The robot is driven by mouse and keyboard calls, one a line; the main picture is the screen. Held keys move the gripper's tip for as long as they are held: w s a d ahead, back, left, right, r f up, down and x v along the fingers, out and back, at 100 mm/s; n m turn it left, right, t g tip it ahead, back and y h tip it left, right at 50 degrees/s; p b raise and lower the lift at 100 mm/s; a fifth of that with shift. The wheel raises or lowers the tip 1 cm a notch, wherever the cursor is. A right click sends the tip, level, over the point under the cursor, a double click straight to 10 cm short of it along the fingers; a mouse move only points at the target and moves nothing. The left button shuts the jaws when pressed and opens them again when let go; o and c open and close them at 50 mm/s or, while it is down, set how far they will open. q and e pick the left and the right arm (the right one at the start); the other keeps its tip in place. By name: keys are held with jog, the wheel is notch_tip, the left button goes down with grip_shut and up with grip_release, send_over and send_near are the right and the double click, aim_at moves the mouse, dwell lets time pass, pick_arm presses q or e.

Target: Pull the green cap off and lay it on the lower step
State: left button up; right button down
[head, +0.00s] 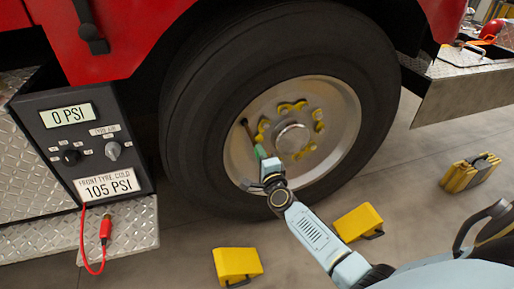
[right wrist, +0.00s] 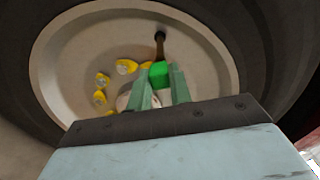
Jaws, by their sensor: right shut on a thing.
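The green cap (right wrist: 159,74) is between the fingertips of my right gripper (right wrist: 159,86), which is shut on it. The dark valve stem (right wrist: 160,46) runs from the wheel rim to the cap. They look in line and touching, but I cannot tell how firmly the cap sits on it. In the head view my right gripper (head: 262,154) is in front of the wheel, at the end of the stem (head: 247,130). The lower step (head: 130,222) is a diamond-plate ledge at lower left, below the gauge panel. My left gripper is not in view.
The large black tyre (head: 195,135) surrounds the rim with yellow nut markers (head: 292,106). A gauge box (head: 85,130) reads 0 PSI. A red hose (head: 104,230) hangs over the step. Yellow chocks (head: 237,263) (head: 358,222) and a yellow case (head: 470,172) are on the floor.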

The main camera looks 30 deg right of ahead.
jog(key=shift+p+v, duration=0.7)
jog(key=shift+v, duration=1.5)
